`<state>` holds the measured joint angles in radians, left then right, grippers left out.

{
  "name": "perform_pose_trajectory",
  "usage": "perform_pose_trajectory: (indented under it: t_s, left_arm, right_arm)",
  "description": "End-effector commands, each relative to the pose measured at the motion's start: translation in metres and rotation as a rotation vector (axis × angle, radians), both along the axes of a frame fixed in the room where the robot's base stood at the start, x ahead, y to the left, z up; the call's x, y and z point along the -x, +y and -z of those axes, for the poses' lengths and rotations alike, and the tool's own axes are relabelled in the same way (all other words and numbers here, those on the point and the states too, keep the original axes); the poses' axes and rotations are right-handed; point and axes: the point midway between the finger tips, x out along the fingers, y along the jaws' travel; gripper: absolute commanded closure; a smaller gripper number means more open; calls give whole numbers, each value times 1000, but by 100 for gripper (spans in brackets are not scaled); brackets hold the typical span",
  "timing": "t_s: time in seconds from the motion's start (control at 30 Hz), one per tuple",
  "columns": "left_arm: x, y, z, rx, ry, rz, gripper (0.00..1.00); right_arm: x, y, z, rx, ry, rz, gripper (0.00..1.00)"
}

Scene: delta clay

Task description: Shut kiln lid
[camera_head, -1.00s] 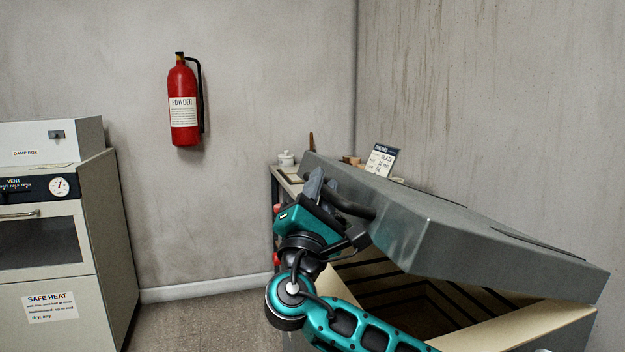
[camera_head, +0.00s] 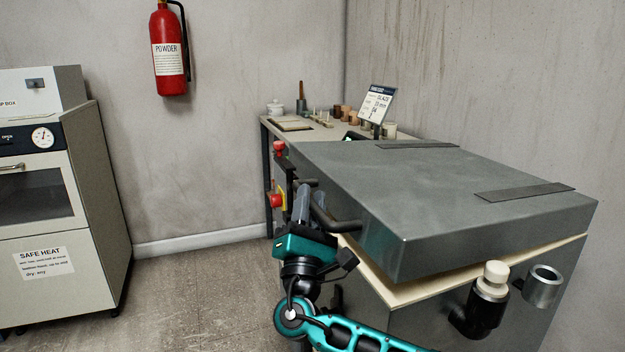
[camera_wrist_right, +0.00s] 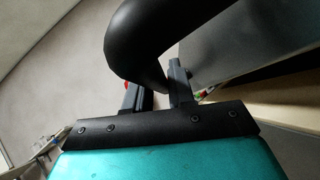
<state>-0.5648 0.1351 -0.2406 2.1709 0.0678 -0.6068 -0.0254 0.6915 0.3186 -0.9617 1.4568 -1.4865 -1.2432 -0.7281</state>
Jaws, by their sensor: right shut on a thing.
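The grey kiln lid (camera_head: 450,200) lies almost level over the kiln body (camera_head: 400,322). A narrow wedge of gap with a cream rim (camera_head: 420,292) shows along the front edge. My right gripper (camera_head: 312,200) is shut on the black lid handle (camera_head: 334,222) at the lid's left side. In the right wrist view the handle (camera_wrist_right: 138,45) curves down to the two fingers of the gripper (camera_wrist_right: 155,88). The kiln's inside is hidden by the lid. My left gripper is not in view.
A red button (camera_head: 276,200) sits beside the gripper. A cream cabinet (camera_head: 45,215) stands left, with clear floor (camera_head: 200,290) between.

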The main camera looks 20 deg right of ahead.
Motion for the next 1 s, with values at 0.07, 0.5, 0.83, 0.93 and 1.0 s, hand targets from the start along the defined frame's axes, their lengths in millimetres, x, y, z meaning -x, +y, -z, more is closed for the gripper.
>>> perform_pose_trajectory:
  t_s: [0.07,0.5,0.83,0.93,1.0]
  left_arm:
    - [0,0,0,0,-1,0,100]
    - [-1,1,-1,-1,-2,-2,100]
    - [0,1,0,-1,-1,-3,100]
    - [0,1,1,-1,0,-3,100]
    - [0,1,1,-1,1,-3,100]
  right_arm:
    - [-2,-6,14,20,4,15,100]
    - [0,-3,49,86,0,5,100]
    - [1,-2,54,88,7,2,74]
    - [1,-1,54,89,6,2,64]
    - [1,-1,53,89,4,1,57]
